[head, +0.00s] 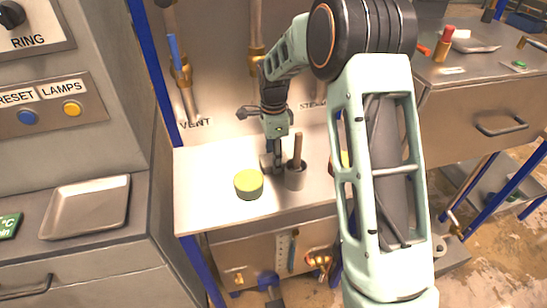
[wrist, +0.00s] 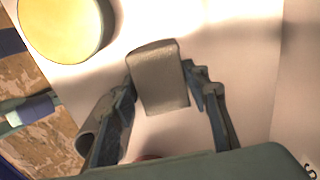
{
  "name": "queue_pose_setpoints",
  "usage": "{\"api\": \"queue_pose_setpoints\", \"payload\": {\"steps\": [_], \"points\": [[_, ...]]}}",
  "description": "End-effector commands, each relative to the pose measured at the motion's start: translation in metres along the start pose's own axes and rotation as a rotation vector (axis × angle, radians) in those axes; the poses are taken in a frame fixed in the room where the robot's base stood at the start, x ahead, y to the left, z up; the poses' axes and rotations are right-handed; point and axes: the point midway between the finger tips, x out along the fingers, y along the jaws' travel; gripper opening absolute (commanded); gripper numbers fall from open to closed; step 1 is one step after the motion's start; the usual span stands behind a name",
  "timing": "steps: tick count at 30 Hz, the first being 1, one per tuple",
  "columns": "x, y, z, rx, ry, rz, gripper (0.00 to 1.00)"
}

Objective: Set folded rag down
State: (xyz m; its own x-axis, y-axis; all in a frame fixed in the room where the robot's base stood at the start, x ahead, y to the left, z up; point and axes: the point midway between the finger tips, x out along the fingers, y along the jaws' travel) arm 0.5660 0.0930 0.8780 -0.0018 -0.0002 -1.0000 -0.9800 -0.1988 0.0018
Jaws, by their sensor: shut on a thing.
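The folded rag (wrist: 158,78) is a grey, rounded-edged pad between my gripper's two fingers in the wrist view. My gripper (head: 273,158) is shut on it and points down over the pale steel shelf (head: 205,190). In the head view the rag (head: 266,162) shows as a small grey patch low at the fingertips, left of a grey cup. It is at or just above the shelf top; I cannot tell whether it touches. The fingers hide part of its sides.
The grey cup (head: 295,180) with a brown handle stands close right. The shelf's left part is clear. Valve pipes (head: 181,75) run behind.

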Motion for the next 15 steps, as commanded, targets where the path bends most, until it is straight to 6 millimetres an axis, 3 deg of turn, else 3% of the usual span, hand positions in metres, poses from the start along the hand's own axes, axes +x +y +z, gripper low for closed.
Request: {"api": "queue_pose_setpoints", "payload": {"steps": [4, 5, 9, 15], "points": [[0.0, 0.0, 0.0, 0.0, 0.0, 0.0, 0.23], [0.0001, 0.0, 0.0, 0.0, 0.0, 0.0, 0.45], [-0.0001, 0.0001, 0.0, 0.0, 0.0, 0.0, 0.6], [-0.0002, 0.0001, 0.0, 0.0, 0.0, 0.0, 0.6]]}}
